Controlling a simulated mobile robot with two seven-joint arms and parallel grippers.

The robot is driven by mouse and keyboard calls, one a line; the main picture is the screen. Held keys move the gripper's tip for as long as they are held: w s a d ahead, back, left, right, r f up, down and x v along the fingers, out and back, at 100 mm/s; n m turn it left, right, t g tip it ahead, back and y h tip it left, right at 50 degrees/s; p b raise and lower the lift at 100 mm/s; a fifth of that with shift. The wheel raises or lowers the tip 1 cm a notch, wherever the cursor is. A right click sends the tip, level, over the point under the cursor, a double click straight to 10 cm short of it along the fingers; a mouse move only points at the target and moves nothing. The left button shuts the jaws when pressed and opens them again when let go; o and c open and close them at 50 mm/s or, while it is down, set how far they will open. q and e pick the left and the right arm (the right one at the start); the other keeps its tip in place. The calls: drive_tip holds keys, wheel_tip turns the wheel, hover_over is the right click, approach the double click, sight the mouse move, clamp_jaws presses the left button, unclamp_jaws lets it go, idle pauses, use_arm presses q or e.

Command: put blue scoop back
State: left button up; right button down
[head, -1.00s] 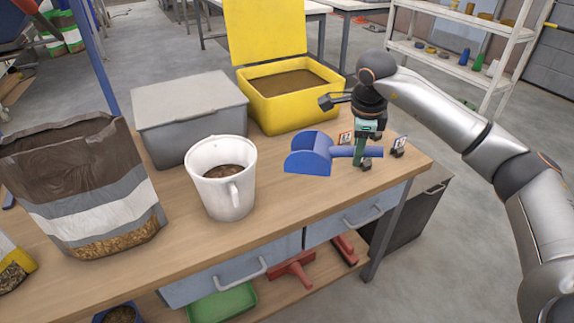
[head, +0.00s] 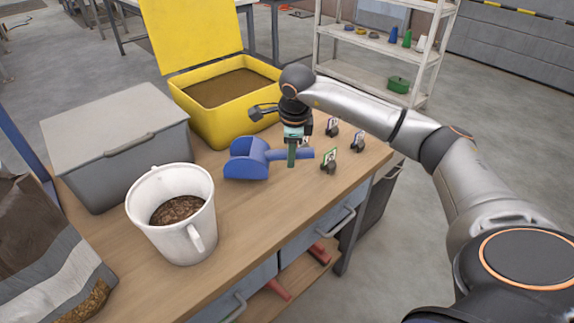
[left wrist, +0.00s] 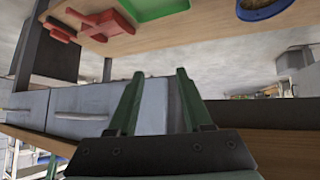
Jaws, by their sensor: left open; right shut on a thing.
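The blue scoop (head: 247,163) is at the right part of the wooden bench in the head view, its bowl to the left and its handle to the right. My right gripper (head: 292,160) is shut on the scoop's handle from above. The scoop is at or just over the bench top; I cannot tell if it touches. Several small card holders (head: 329,160) stand just right of the handle. My left gripper (left wrist: 157,105) shows in the left wrist view, open and empty, in front of grey drawer fronts (left wrist: 75,110).
A yellow bin (head: 215,108) with its lid up stands behind the scoop. A grey lidded box (head: 120,150), a white jug (head: 175,215) with brown pellets and a pellet bag (head: 40,270) stand to the left. Bare bench lies in front of the scoop.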

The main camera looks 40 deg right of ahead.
drive_tip(key=shift+s+x, duration=0.2)
drive_tip(key=shift+x, duration=0.75)
drive_tip(key=shift+s+x, duration=0.15)
drive_tip(key=shift+x, duration=0.75)
drive_tip(key=c, duration=0.6)
unclamp_jaws()
drive_tip(key=shift+a+f, duration=0.1)
drive_tip(key=shift+a, duration=0.1)
drive_tip(key=v, duration=1.2)
drive_tip(key=shift+p, duration=0.35)
drive_tip(key=shift+d, duration=0.1)
